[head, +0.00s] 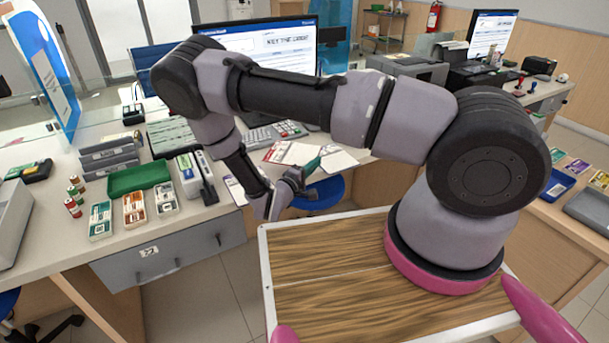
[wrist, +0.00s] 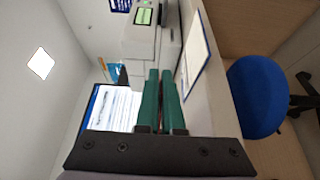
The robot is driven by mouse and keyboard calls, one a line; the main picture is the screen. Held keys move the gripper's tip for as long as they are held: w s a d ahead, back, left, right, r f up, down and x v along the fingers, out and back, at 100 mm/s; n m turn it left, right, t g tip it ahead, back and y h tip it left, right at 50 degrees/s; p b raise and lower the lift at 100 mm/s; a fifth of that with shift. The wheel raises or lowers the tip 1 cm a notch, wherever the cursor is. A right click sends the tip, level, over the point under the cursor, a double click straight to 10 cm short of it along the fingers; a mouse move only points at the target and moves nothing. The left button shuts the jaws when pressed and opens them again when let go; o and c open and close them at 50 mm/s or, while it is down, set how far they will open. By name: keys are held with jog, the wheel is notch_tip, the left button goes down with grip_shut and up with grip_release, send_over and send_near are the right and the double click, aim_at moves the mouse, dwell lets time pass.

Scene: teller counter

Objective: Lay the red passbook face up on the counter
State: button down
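A flat red-and-white item (head: 279,151), perhaps the red passbook, lies on the counter (head: 232,215) in the head view, just beyond my gripper. The arm partly hides this area, so I cannot tell which face is up. A white sheet (head: 338,161) lies to its right. My gripper (head: 314,165) is above the counter's front edge, its green fingers pointing toward the sheets. A pale, dark-edged flat item (wrist: 197,55) shows right of the fingertips there.
A monitor (head: 265,42) and a keyboard (head: 262,138) stand behind the arm. A green tray (head: 139,178), banknote trays (head: 134,207) and a grey-white device (head: 190,175) sit to the left. A blue chair (head: 322,193) is below the counter edge.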

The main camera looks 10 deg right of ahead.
jog(key=shift+f, duration=3)
jog(key=shift+f, duration=0.2)
jog(key=shift+f, duration=0.15)
jog(key=c, duration=1.1)
grip_release()
jog(key=shift+o, duration=0.2)
jog(key=shift+r, duration=0.25)
jog(key=shift+s+a+r, duration=0.15)
jog(key=shift+s+a, duration=0.05)
jog(key=shift+a, duration=0.05)
jog(key=v, duration=1.1)
jog(key=shift+s, duration=0.15)
